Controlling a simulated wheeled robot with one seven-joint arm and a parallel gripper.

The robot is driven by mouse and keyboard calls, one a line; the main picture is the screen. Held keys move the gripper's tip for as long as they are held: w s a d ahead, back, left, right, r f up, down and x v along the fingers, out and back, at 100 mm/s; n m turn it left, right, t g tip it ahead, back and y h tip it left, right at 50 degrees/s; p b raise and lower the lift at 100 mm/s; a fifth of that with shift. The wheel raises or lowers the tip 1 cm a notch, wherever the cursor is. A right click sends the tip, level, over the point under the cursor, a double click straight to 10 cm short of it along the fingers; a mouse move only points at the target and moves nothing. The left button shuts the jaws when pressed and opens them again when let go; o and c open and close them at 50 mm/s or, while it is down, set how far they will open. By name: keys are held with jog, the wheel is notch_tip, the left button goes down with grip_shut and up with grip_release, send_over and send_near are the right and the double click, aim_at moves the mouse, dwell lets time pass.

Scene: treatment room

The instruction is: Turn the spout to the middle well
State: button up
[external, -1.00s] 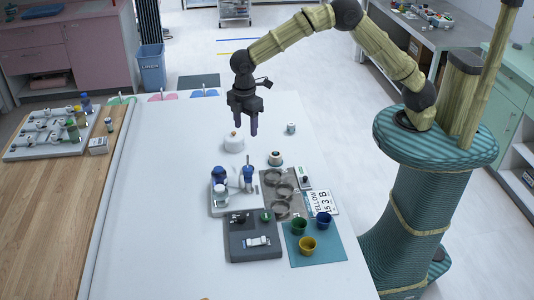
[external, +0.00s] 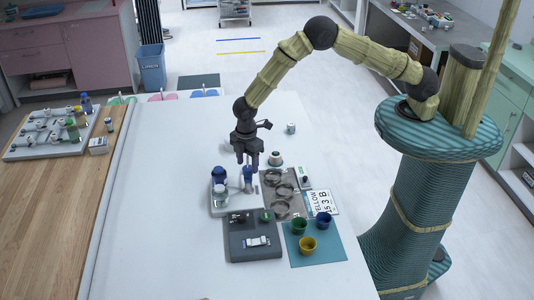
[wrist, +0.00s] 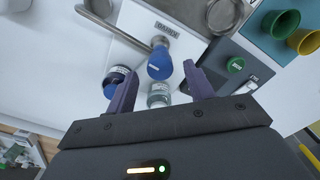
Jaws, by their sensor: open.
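The spout (wrist: 115,27) is a thin silver pipe in the wrist view. It runs from a blue-topped post (wrist: 160,65) toward the upper left, its far end near a round metal well (wrist: 97,8). Another well (wrist: 225,12) shows at the top right. In the external view several wells lie in a row on a grey plate, the middle one (external: 284,190) among them; which well the spout points at is unclear there. My gripper (external: 248,160) is open above the post. In the wrist view the blue top lies between and ahead of the fingers (wrist: 160,88), with no grip visible.
Two jars (external: 219,182) stand close left of the post on the white base. The left of the white table (external: 150,210) is clear.

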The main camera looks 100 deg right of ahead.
jog(key=shift+f, duration=1.1)
grip_shut()
